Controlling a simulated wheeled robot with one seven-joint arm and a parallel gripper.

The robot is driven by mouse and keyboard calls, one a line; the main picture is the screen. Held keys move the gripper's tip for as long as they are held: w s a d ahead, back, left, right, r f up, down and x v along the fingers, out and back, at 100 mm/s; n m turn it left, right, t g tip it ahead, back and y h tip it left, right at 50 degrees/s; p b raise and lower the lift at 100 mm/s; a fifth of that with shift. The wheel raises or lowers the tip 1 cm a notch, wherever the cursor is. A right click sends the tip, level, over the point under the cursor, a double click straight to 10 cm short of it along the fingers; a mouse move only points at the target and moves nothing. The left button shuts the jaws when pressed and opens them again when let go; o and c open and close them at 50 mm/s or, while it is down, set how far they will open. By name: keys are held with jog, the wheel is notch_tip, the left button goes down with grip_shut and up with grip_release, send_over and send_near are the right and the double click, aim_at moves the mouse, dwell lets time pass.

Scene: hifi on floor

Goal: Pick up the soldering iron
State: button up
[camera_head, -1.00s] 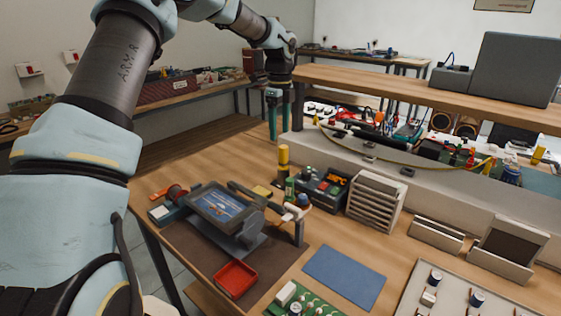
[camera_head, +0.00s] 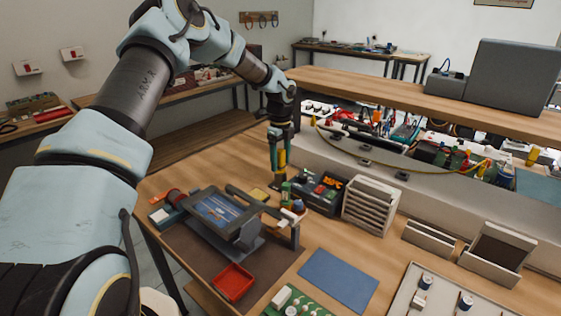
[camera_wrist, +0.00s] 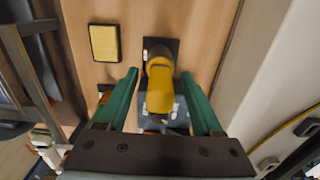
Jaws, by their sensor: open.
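The soldering iron shows as a yellow handle (camera_wrist: 160,88) standing in a dark holder (camera_wrist: 160,45) on the wooden bench. My gripper (camera_wrist: 159,76) is open, with one green finger on each side of the handle and visible gaps between. In the head view my gripper (camera_head: 278,168) points down at the back of the bench, and part of the yellow handle (camera_head: 282,158) shows between its fingers. The iron's tip is hidden.
A yellow sponge pad (camera_wrist: 105,43) lies left of the holder. A tilted screen device (camera_head: 218,210) and a red tray (camera_head: 233,281) stand in front. A dark box (camera_head: 320,192) and a slotted rack (camera_head: 370,205) are to the right. A light wall panel (camera_wrist: 262,60) borders the right side.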

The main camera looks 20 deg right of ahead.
jog(key=shift+f, duration=0.35)
jog(key=shift+c, duration=0.4)
grip_shut()
